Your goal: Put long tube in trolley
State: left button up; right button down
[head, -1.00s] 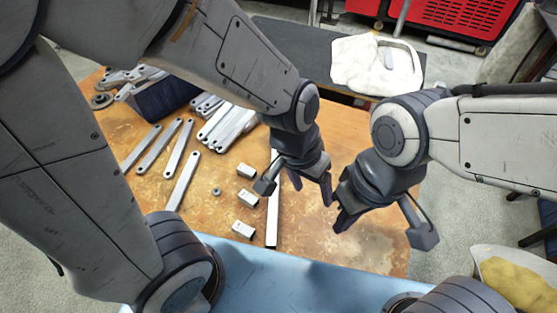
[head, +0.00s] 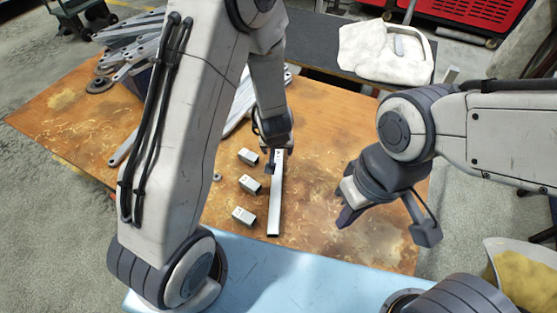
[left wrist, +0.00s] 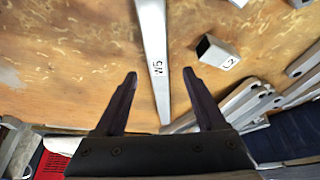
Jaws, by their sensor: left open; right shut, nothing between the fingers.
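The long tube (head: 275,205) is a pale square metal tube lying on the wooden table (head: 330,130), its near end towards the blue edge. In the left wrist view the tube (left wrist: 153,40), marked W5, runs up between the spread fingers. My left gripper (head: 272,160) is over the tube's far part; its fingers are partly hidden in the head view. It is open in the left wrist view (left wrist: 160,85), with the tube not clamped. My right gripper (head: 345,207) is shut and empty, to the right of the tube. A wheeled dark green trolley (head: 75,15) is partly visible at the far left.
Short square tubes (head: 243,215) lie left of the long tube; one marked L2 (left wrist: 217,52) shows in the left wrist view. Flat brackets pile up at the back left. A red crate (head: 470,12) and a white lumpy tray (head: 385,52) stand behind.

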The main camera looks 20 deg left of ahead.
aim_at(279, 155)
pick_arm(q)
jog(key=b+x, duration=0.1)
jog(key=x, duration=0.1)
jog(key=b+x, duration=0.2)
jog(key=x, duration=0.1)
jog(key=shift+d, duration=0.15)
jog(key=shift+r, duration=0.1)
grip_shut()
dwell(1.1)
